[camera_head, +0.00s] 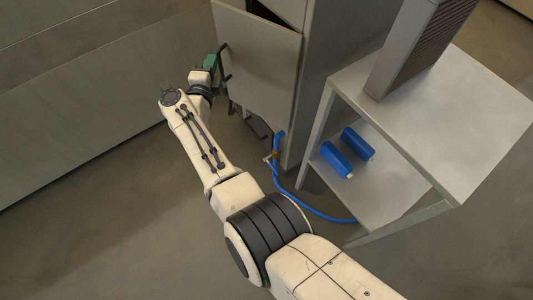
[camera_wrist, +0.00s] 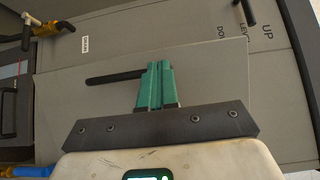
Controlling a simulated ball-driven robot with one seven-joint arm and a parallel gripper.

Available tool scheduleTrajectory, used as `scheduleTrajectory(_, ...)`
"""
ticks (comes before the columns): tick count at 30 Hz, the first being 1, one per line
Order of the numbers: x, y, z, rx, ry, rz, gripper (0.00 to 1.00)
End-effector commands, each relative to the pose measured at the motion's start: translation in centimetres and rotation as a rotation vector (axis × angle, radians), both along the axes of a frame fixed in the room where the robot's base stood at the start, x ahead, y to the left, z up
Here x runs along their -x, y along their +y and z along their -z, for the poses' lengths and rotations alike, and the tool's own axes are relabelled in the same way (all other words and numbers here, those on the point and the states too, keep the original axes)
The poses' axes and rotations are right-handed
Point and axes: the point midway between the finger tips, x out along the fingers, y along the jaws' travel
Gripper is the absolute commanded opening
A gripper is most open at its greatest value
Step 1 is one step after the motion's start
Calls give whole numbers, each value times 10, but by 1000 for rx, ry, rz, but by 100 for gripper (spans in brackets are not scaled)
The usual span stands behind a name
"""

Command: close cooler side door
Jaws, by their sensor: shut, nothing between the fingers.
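The cooler side door (camera_head: 258,62) is a flat grey panel on the tall grey cabinet. It stands ajar, with a dark gap along its top edge in the head view. In the wrist view the door panel (camera_wrist: 215,78) spans the middle, with a black bar handle (camera_wrist: 115,77) on it. My gripper (camera_head: 210,62) is at the door's left edge, near the handle, in the head view. In the wrist view its green fingers (camera_wrist: 156,84) are together and empty, in front of the panel beside the handle's end. Whether they touch the door I cannot tell.
A metal shelf table (camera_head: 480,115) stands right of the cabinet, with blue cylinders (camera_head: 347,160) on its lower shelf. A blue hose (camera_head: 305,207) runs from a valve by the cabinet's foot. A grey wall (camera_head: 80,90) stands left. Floor between is clear.

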Motion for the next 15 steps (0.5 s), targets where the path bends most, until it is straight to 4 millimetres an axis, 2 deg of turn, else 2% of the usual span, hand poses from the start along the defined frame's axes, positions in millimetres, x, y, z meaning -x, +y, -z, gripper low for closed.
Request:
scheduleTrajectory(1,-3,0,8,-4,-1,21,0)
scheduleTrajectory(4,-11,-3,11,-4,-2,66,0)
scheduleTrajectory(15,-45,-20,6,-2,3,143,0)
